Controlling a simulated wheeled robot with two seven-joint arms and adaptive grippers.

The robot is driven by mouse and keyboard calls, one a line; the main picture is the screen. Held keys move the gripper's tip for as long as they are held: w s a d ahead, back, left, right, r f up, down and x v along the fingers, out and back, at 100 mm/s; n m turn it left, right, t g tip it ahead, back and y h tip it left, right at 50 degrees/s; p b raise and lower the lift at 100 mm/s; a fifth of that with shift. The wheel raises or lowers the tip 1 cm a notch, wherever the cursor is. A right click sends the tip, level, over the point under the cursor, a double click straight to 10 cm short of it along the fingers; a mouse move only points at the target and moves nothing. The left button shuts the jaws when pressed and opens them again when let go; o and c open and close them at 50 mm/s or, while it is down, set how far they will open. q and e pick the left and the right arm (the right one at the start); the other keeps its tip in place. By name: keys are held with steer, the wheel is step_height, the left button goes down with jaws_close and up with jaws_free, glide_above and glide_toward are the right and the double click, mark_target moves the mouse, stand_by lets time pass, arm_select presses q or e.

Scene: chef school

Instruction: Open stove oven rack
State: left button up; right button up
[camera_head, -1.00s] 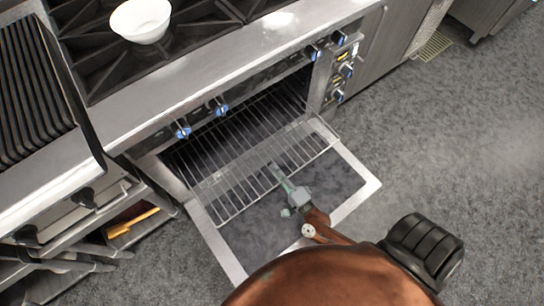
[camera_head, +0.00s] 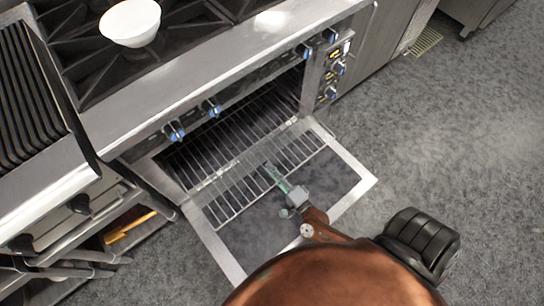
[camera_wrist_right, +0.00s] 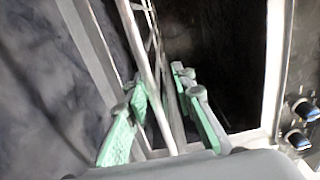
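The oven rack (camera_head: 236,192) is a wire grid that sticks partly out of the dark oven cavity, above the lowered oven door (camera_head: 349,204). My right gripper (camera_head: 268,168) reaches over the front part of the rack in the head view. In the right wrist view, the two green fingers of my right gripper (camera_wrist_right: 160,82) stand apart, with a metal bar of the rack (camera_wrist_right: 151,75) running between them. I cannot tell whether either finger touches the bar. My left gripper is not in view.
The stove (camera_head: 237,50) has blue-marked knobs along its front and a white bowl (camera_head: 130,22) on top. A grill (camera_head: 25,92) stands at the left, above a shelf holding a yellow-handled tool (camera_head: 130,226). The grey floor (camera_head: 450,135) at the right is clear.

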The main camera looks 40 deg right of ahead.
steer(key=s, duration=1.2)
steer(key=shift+a, duration=0.45)
